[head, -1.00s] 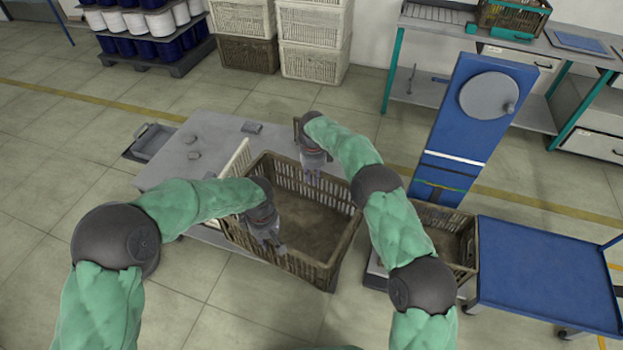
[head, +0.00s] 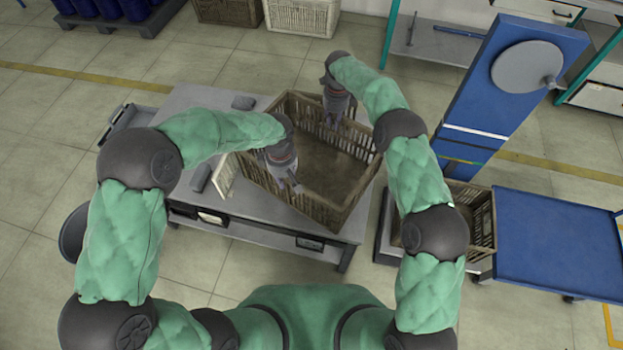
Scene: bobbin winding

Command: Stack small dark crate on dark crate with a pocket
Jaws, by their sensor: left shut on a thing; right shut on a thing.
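A dark brown slatted, empty crate (head: 358,208) is at the grey table, between my two grippers. My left gripper (head: 292,185) is shut on its left, near wall. My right gripper (head: 335,122) is shut on its far wall. The crate looks level; I cannot tell whether its bottom touches the table. A second dark brown crate (head: 485,225) stands at the right on a low platform, partly hidden by my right arm. I see no clear pocket on either crate, so I cannot tell which is which.
A cream slatted panel (head: 225,178) shows beside the held crate's left wall on the grey table (head: 200,100). A blue upright panel with a grey disc (head: 490,100) stands behind the second crate. A blue cart (head: 550,240) is at the right.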

